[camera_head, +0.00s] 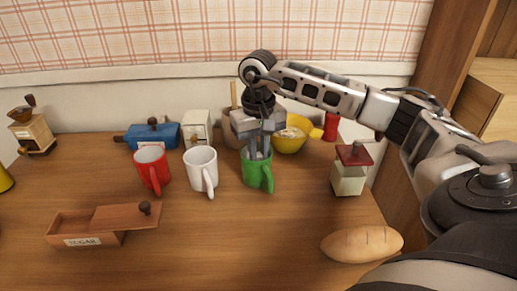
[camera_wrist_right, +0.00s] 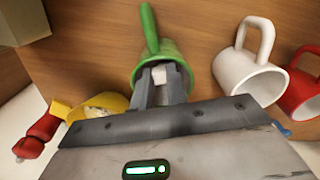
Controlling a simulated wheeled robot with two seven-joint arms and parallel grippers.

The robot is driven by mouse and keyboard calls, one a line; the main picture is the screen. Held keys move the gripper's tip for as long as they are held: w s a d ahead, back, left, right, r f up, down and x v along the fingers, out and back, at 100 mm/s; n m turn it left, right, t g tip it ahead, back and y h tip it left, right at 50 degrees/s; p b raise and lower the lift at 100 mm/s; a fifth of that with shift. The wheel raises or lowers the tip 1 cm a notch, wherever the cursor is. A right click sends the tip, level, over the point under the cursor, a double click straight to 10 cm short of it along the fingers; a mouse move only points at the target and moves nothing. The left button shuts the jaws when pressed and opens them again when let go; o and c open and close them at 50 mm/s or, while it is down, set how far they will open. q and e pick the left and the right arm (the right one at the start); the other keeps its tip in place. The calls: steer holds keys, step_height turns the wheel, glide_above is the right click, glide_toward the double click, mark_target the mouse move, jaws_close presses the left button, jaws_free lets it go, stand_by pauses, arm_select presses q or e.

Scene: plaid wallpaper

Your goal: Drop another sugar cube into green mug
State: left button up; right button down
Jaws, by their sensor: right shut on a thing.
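The green mug (camera_head: 257,174) stands on the table right of the white mug, and it also shows in the right wrist view (camera_wrist_right: 153,48). My right gripper (camera_head: 260,152) points down with its fingertips at the green mug's mouth. In the right wrist view its fingers (camera_wrist_right: 161,88) are shut on a small white sugar cube (camera_wrist_right: 158,73), seen against the mug's opening. The mug's bottom is hidden. The wooden sugar box (camera_head: 85,236) lies at the front left with its lid (camera_head: 127,216) slid partly to the right. My left gripper is not in view.
The red mug (camera_head: 152,168) and white mug (camera_head: 201,170) stand left of the green mug. A yellow bowl (camera_head: 290,141) is close behind it. The front middle table is clear.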

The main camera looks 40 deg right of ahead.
steer(key=shift+f, duration=0.4)
steer(key=c, duration=1.7)
jaws_free()
steer(key=shift+r, duration=0.15)
steer(key=shift+r+p, duration=0.8)
steer(key=shift+r, duration=5.7)
